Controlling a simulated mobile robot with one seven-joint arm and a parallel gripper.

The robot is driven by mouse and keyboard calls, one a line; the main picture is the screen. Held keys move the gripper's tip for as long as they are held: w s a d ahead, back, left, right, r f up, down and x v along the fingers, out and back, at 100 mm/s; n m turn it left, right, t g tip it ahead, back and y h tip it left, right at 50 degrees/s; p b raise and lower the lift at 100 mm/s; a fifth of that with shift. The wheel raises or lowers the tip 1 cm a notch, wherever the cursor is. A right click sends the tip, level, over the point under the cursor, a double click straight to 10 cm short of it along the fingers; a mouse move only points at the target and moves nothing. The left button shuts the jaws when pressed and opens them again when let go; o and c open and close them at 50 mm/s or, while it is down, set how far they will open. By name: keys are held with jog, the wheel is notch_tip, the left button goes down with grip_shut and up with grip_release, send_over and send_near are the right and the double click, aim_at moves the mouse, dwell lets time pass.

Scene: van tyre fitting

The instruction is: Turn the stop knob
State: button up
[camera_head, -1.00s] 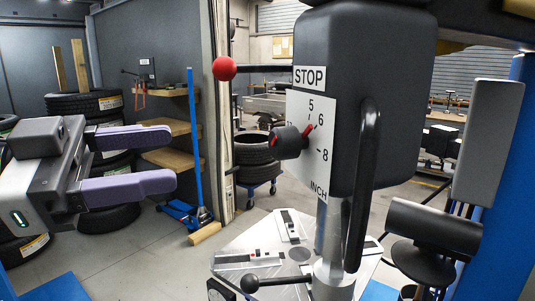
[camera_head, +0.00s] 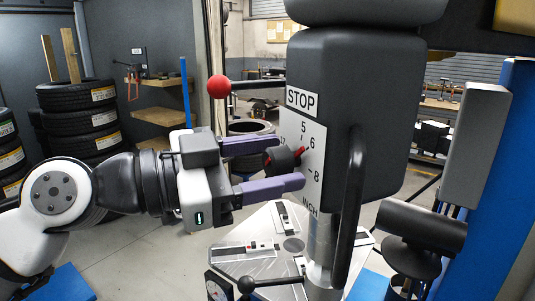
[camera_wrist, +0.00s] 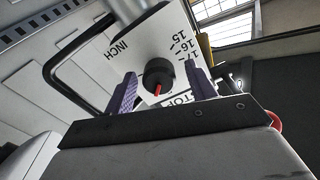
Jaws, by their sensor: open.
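The stop knob (camera_head: 281,160) is a black round knob with a red pointer, on a white dial plate (camera_head: 311,150) marked STOP and INCH. In the head view its red pointer lies between the 5 and the 8, near the 6. My gripper (camera_head: 288,162) is open, with one purple finger above the knob and one below it. In the wrist view the knob (camera_wrist: 158,75) sits between the two spread fingers (camera_wrist: 161,93), with a gap visible on each side. I cannot tell whether either finger touches it.
A red ball-ended lever (camera_head: 219,87) sticks out just above my gripper. A black curved handle (camera_head: 352,195) stands right of the dial. Below is the metal turntable (camera_head: 249,250). Stacked tyres (camera_head: 75,120) stand at the left.

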jog(key=c, duration=1)
